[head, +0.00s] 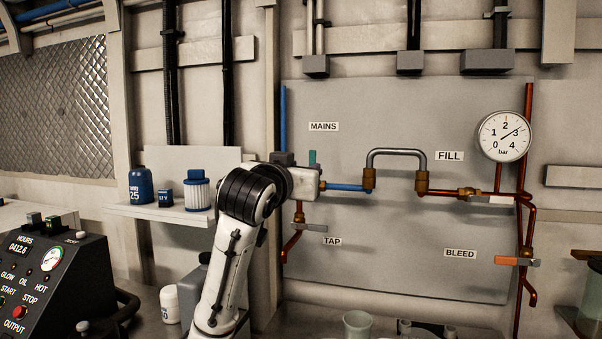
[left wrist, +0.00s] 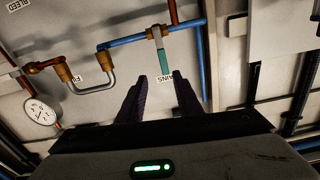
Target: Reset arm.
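My left arm rises from the bottom of the head view, and its hand is at the left part of the grey panel (head: 400,240), below the MAINS label (head: 323,126). The fingers are hidden there. In the left wrist view the left gripper (left wrist: 160,76) is open, its two dark fingers apart with nothing held. The teal MAINS valve handle (left wrist: 164,62) shows beyond the fingertips, in line with the gap; I cannot tell the distance. The handle's tip also shows in the head view (head: 312,157). My right gripper is in neither view.
A grey U-shaped hose (head: 397,152) bridges the blue and copper pipes. The FILL handle (head: 491,199), the orange BLEED handle (head: 507,261) and a round gauge (head: 503,136) are on the right. A shelf (head: 165,214) with blue containers and a black control box (head: 58,283) stand left.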

